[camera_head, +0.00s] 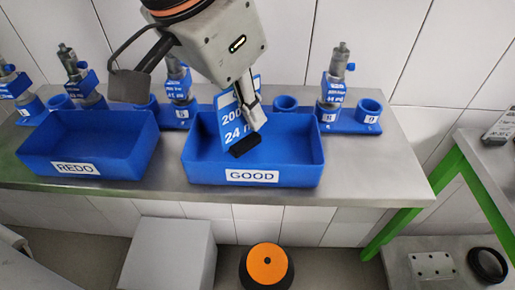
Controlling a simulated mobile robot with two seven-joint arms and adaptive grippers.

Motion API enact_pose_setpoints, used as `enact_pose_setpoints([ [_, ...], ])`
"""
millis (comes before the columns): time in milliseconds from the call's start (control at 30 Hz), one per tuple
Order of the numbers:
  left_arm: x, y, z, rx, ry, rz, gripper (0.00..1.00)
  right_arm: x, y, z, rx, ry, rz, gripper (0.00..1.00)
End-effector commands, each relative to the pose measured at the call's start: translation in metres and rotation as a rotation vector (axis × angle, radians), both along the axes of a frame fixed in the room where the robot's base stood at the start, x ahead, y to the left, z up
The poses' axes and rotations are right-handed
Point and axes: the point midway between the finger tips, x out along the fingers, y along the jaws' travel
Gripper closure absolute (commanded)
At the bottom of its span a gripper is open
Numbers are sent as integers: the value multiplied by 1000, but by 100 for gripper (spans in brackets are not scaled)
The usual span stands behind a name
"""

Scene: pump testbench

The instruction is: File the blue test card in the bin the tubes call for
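The blue test card (229,118) with white print, partly readable as "200" and "24", stands tilted at the GOOD bin (252,176). Its lower edge is partly hidden by a finger pad, so I cannot tell whether it touches the bin. My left gripper (188,116) is above the bins with its fingers spread wide; one finger is over the REDO bin's right side, the other in front of the card. The blue REDO bin (75,169) is to the left. Metal tubes with blue labels (334,88) (178,85) stand in blue holders behind the bins. My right gripper is not in view.
The bins stand on a grey metal bench (385,170) against a white tiled wall. A green-framed table (490,160) is at the right. A grey box (168,255) and an orange-topped round object (267,264) are on the floor in front. The bench's right end is clear.

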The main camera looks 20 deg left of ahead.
Motion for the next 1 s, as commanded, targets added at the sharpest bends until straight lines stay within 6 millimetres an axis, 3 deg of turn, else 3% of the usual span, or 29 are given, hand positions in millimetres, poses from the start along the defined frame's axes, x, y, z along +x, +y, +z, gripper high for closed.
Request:
enact_pose_setpoints([
  [300,0,0,-1,0,-3,-1,100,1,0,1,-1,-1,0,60],
  [400,0,0,-1,0,-2,-1,77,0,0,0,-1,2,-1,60],
  [433,0,0,-1,0,-2,-1,76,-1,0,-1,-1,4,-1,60],
  [767,-1,0,0,0,-2,-1,76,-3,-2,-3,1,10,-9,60],
  [1000,-10,5,27,-2,-7,1,76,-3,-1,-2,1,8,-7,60],
])
